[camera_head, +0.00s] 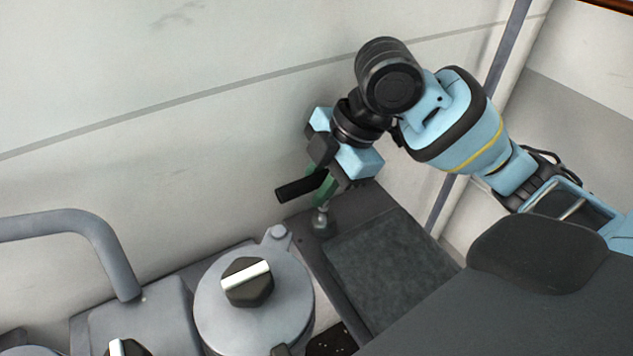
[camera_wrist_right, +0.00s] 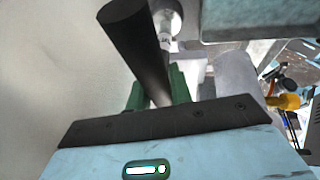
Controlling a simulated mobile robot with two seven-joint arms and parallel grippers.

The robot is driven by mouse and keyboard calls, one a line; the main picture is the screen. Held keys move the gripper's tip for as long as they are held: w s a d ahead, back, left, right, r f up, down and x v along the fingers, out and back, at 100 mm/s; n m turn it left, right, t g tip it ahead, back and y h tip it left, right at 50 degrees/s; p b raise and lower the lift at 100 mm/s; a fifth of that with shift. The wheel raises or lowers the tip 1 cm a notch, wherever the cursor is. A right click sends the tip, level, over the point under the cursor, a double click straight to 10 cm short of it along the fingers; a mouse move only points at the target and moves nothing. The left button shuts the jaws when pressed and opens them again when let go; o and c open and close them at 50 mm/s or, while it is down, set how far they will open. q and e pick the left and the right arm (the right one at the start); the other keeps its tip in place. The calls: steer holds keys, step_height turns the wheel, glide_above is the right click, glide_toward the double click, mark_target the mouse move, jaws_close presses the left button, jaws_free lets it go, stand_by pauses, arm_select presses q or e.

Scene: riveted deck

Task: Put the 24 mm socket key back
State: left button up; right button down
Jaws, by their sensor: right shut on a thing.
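The socket key has a black bar handle (camera_head: 297,187) and a metal shank (camera_head: 320,215). My right gripper (camera_head: 322,188), with green fingers, is shut on the key, and the shank points down below the fingers. At its lower end is a dark grey round piece (camera_head: 323,226) at the corner of the deck; I cannot tell whether this is the key's socket or a separate holder. In the right wrist view the handle (camera_wrist_right: 132,45) slants between the green fingers (camera_wrist_right: 158,92) of my gripper, hiding part of the shank. No size marking is readable. My left gripper is out of view.
A recessed dark mat (camera_head: 390,265) lies right of the key, clear of objects. A round grey lid (camera_head: 252,318) with a black knob stands at lower centre. A grey bent rail (camera_head: 95,228) is at left. A pale wall (camera_head: 200,130) rises close behind my gripper.

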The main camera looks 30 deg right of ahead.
steer(key=c, duration=1.7)
jaws_free()
steer(key=shift+f, duration=0.15)
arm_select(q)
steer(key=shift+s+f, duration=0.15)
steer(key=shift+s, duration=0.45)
arm_select(e)
steer(key=o, duration=0.4)
steer(key=shift+o, duration=0.2)
arm_select(q)
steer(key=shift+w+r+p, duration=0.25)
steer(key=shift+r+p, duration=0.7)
steer(key=shift+p, duration=0.25)
arm_select(e)
steer(key=v, duration=1.2)
steer(key=shift+r, duration=0.2)
steer(key=shift+a, duration=0.15)
